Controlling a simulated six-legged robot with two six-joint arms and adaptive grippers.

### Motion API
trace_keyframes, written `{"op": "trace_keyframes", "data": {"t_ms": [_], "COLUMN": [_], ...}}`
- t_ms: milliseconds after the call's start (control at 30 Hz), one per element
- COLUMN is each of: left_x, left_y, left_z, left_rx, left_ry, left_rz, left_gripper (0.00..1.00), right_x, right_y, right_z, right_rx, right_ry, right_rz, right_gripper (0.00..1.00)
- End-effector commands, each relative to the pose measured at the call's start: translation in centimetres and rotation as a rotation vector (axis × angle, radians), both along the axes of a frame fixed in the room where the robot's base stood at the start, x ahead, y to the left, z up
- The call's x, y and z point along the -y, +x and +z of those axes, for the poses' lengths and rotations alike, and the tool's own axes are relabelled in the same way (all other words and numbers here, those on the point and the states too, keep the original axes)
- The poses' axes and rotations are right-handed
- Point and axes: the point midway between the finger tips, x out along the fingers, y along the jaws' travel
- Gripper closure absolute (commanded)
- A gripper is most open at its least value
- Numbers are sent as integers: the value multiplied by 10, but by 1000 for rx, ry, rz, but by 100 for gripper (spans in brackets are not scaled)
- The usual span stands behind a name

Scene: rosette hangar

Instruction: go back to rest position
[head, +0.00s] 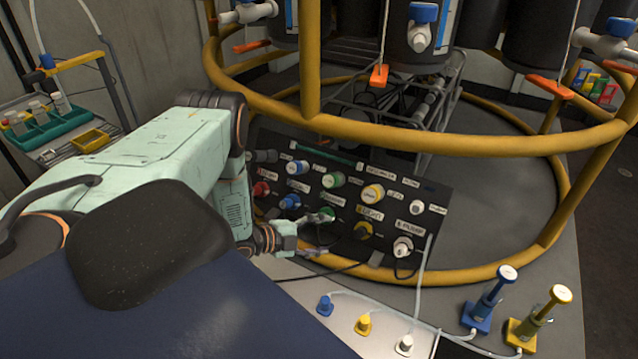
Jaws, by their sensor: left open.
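My left arm comes in from the left, and its gripper (316,233) is open. Its fingers point right, in front of the lower part of a black panel (440,190) with several coloured knobs and connectors. I see nothing between the fingers. Whether a finger touches the panel or the green connector (328,213) behind it, I cannot tell. My right gripper is not in view.
A yellow ring frame (460,147) stands around the panel and dark tanks. Blue, yellow and white plugs (364,325) sit at the front. A blue pump (480,315) and a yellow one (525,332) stand right. A green tray (48,130) is far left.

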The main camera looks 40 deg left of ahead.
Motion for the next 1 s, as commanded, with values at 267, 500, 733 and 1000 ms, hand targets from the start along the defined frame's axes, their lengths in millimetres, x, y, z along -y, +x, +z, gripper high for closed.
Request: {"op": "trace_keyframes", "data": {"t_ms": [267, 500, 733, 1000], "left_x": [-1, -1, -1, 0], "left_y": [-4, -4, -4, -41], "left_z": [2, 1, 1, -42], "left_rx": [1, 0, -15, -329], "left_ry": [-1, 0, -27, -349], "left_rz": [-2, -1, 11, 373], "left_gripper": [31, 31, 31, 31], "right_x": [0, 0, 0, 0], "right_y": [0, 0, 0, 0], "right_z": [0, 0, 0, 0], "right_rx": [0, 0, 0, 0], "right_ry": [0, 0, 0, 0], "right_rz": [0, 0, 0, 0], "right_gripper": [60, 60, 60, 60]}}
